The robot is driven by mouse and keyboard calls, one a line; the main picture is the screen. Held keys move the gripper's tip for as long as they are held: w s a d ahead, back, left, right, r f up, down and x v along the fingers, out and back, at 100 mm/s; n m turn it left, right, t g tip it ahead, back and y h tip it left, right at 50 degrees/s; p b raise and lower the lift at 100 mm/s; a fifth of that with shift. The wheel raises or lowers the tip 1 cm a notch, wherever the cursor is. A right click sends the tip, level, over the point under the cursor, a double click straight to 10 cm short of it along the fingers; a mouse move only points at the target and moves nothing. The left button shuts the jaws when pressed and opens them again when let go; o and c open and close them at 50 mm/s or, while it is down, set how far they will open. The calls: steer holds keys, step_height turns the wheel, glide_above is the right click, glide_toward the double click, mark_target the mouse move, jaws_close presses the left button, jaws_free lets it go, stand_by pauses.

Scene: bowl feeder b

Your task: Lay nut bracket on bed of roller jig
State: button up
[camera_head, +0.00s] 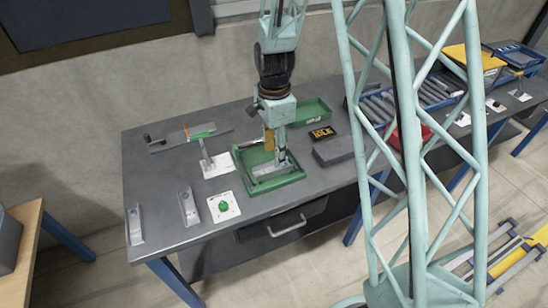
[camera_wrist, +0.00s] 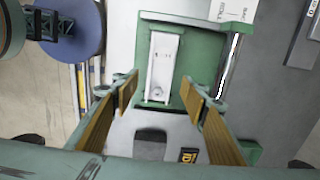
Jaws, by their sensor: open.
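A pale metal bracket (camera_wrist: 163,62), which looks like the nut bracket, lies flat in a shallow green tray (camera_wrist: 213,22). In the head view the tray (camera_head: 297,180) stands mid-table and the bracket (camera_head: 268,171) is partly hidden by my gripper. My gripper (camera_wrist: 160,96) is open and empty over the tray, its fingers spread on either side of the bracket's near end. Its height above the bracket is hard to tell. Grey rollers in a blue frame (camera_head: 438,91) lie at the right; I cannot tell whether they are the roller jig.
A green bin (camera_head: 313,111), a black labelled box (camera_head: 321,133) and a dark grey block (camera_head: 333,150) stand right of the tray. Two metal brackets (camera_head: 188,206) (camera_head: 135,224) and a white card with a green part (camera_head: 223,206) lie front left. A slide-like fixture (camera_head: 190,137) is behind.

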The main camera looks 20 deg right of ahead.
step_height(320, 180, up, 6)
steer(key=shift+r, duration=0.15)
stand_by(0.3)
steer(key=shift+r, duration=0.1)
stand_by(0.7)
steer(key=s+r+n+t, duration=0.1)
steer(key=s+r+n, duration=0.3)
steer(key=s+r, duration=0.5)
steer(key=s+r+n+t, duration=0.1)
steer(key=s+r+n, duration=0.35)
steer(key=r, duration=0.75)
steer(key=s+r+n+t, duration=0.1)
steer(key=s+r+n, duration=0.3)
steer(key=s, duration=0.7)
steer(key=s+r+n+t, duration=0.1)
steer(key=s+r+n, duration=0.3)
steer(key=s, duration=0.7)
steer(key=shift+s+r, duration=0.4)
steer(key=shift+r, duration=0.1)
